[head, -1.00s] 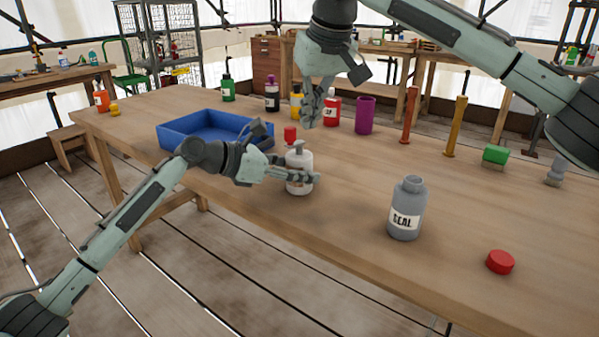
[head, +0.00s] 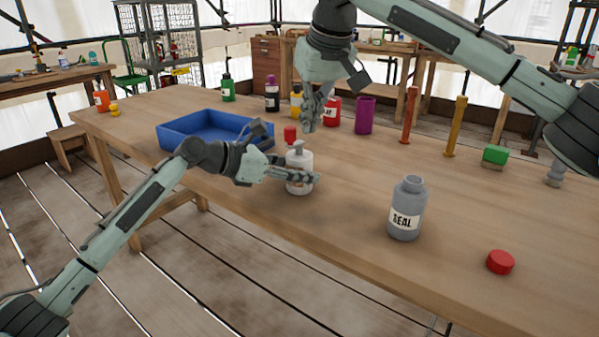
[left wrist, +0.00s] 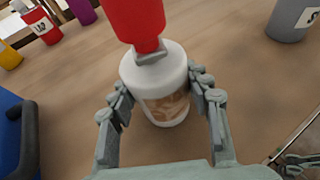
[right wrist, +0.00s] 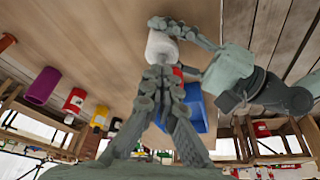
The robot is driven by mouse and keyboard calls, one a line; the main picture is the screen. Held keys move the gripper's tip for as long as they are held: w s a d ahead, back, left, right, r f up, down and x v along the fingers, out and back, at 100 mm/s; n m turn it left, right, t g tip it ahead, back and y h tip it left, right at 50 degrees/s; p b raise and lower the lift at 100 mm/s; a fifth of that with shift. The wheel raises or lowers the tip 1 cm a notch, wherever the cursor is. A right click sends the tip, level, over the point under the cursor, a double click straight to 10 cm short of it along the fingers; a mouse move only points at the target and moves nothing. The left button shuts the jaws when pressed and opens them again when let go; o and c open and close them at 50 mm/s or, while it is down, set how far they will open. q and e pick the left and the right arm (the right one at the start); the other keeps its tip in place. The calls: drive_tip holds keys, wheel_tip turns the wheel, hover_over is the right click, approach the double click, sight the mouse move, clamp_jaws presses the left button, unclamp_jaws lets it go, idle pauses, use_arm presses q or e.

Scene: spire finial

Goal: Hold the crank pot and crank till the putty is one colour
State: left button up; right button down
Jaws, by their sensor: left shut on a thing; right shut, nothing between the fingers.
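The crank pot (head: 299,187) is white and stands upright on the table. Its grey crank (left wrist: 151,57) sits on top, with a red knob (head: 290,134) raised at one end. A window (left wrist: 168,107) in the pot's side shows putty in mixed brown and pale patches. My left gripper (head: 316,179) is shut around the pot's body; its fingers lie on both sides in the left wrist view. My right gripper (head: 307,128) is shut and empty, pointing down near the knob, apart from the pot. In the right wrist view its fingers hide most of the knob.
A blue tray (head: 174,137) stands left of the pot. A grey bottle (head: 408,208) and a red cap (head: 500,262) are to the right. A purple cup (head: 364,116), several coloured bottles and two upright tools stand along the back. The table front is clear.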

sight(299, 146)
drive_tip(key=shift+f, duration=0.15)
idle(0.5)
drive_tip(key=shift+f, duration=1.35)
drive_tip(key=shift+a, duration=0.1)
drive_tip(key=shift+w+a, duration=0.5)
drive_tip(key=shift+a, duration=0.1)
drive_tip(key=shift+d+r, duration=0.1)
drive_tip(key=shift+d, duration=0.25)
wheel_tip(299, 146, up, 7)
idle(0.7)
